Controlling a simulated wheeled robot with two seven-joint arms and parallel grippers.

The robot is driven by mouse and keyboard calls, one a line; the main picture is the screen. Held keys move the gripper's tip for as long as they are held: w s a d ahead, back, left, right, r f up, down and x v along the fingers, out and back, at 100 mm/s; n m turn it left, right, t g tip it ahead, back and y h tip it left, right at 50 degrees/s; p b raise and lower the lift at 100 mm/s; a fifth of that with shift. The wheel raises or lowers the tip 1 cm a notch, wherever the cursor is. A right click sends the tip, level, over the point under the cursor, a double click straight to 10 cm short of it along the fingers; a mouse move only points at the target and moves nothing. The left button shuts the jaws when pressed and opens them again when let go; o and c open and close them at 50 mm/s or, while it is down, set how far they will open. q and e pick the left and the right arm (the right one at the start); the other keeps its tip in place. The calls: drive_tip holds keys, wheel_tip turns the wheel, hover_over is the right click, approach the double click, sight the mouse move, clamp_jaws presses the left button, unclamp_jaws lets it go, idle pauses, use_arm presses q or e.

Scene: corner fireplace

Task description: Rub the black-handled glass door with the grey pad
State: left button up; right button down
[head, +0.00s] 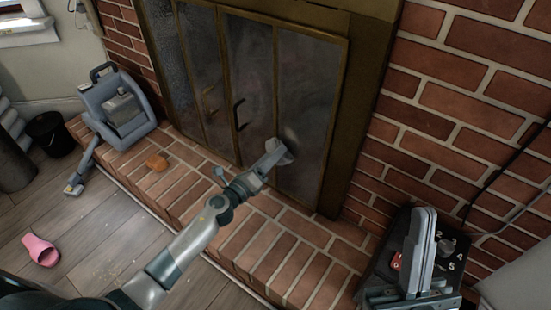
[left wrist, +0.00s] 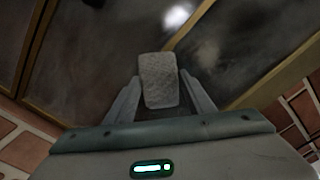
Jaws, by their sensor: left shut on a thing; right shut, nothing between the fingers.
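The black-handled glass door (head: 252,75) stands in the brass-framed fireplace front, with its black handle (head: 237,113) near its left edge. My left gripper (head: 277,153) is shut on the grey pad (left wrist: 159,80), which sits between its fingers in the left wrist view. In the head view the gripper is at the lower part of the door, by the upright brass strip between two dark panes. The pad is close to the glass; whether it touches cannot be told. My right gripper (head: 424,222) is shut and empty at the lower right, away from the door.
A brick hearth (head: 225,205) runs below the door. A black bucket (head: 52,134) and pink slipper (head: 41,250) are on the floor. A brick wall (head: 465,90) rises right.

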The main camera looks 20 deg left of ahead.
sight(274, 148)
use_arm(q)
drive_tip(key=shift+r, duration=0.1)
drive_tip(key=shift+s+r+p, duration=0.15)
drive_tip(key=shift+r+p, duration=1.35)
drive_tip(key=shift+p, duration=0.15)
drive_tip(key=shift+d, duration=0.1)
drive_tip(key=shift+s+d+p, duration=0.15)
drive_tip(key=shift+s+d, duration=0.1)
drive_tip(key=shift+d, duration=0.55)
drive_tip(key=shift+s+d+p, duration=0.15)
drive_tip(key=shift+s+d, duration=0.05)
drive_tip(key=shift+d, duration=0.55)
drive_tip(key=shift+s+d, duration=0.1)
drive_tip(key=shift+d, duration=0.1)
drive_tip(key=shift+s+d+p, duration=0.15)
drive_tip(key=shift+s+d, duration=0.2)
drive_tip(key=shift+d, duration=0.55)
drive_tip(key=shift+s+d+p, duration=0.15)
drive_tip(key=shift+s+d, duration=0.2)
drive_tip(key=shift+d, duration=0.55)
